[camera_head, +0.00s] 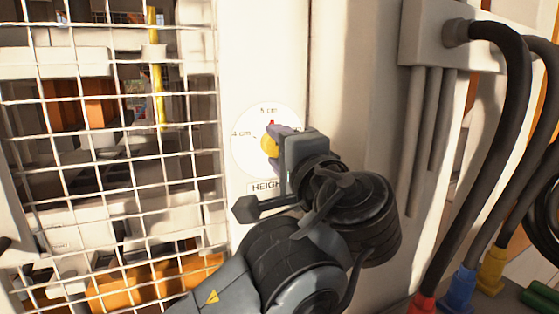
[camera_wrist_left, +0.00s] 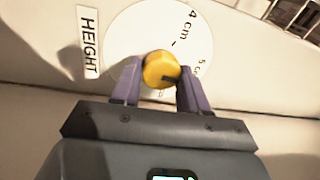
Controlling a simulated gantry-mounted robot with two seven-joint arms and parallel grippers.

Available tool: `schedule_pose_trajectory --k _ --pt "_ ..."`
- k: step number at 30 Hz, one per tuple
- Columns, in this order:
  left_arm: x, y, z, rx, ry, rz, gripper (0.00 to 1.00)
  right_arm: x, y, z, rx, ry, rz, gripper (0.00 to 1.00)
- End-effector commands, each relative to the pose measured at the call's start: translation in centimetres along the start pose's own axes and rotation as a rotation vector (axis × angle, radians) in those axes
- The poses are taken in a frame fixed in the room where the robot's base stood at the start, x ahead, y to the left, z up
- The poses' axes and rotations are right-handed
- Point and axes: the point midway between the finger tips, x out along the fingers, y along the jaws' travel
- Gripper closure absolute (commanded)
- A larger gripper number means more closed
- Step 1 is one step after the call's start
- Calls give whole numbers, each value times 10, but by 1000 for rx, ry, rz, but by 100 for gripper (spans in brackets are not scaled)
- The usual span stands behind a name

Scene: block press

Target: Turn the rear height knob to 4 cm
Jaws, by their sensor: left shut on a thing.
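The yellow height knob (camera_head: 268,144) sits on a round white dial (camera_head: 246,158) on the pale machine panel. The dial reads "4 cm" at left and "5 cm" at top, with a "HEIGHT" label below. A red pointer at the knob points up, close to the 5 cm mark. My left gripper (camera_head: 276,141) is shut on the knob from the right and hides the dial's right side. In the left wrist view the purple fingers (camera_wrist_left: 158,82) stand on both sides of the yellow knob (camera_wrist_left: 161,68). My right gripper is not in view.
A white wire mesh guard (camera_head: 110,205) fills the left, with orange parts behind it. At right, thick black cables (camera_head: 507,120) run down from a grey box (camera_head: 425,40) to red, blue and yellow plugs. Bare panel lies above the dial.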

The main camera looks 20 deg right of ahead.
Motion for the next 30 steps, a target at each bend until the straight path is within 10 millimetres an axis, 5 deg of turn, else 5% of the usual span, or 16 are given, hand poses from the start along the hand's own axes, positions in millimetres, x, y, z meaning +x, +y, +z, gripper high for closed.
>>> schedule_pose_trajectory --k 30 --pt "-1 -1 -3 -958 -89 -53 87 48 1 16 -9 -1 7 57"
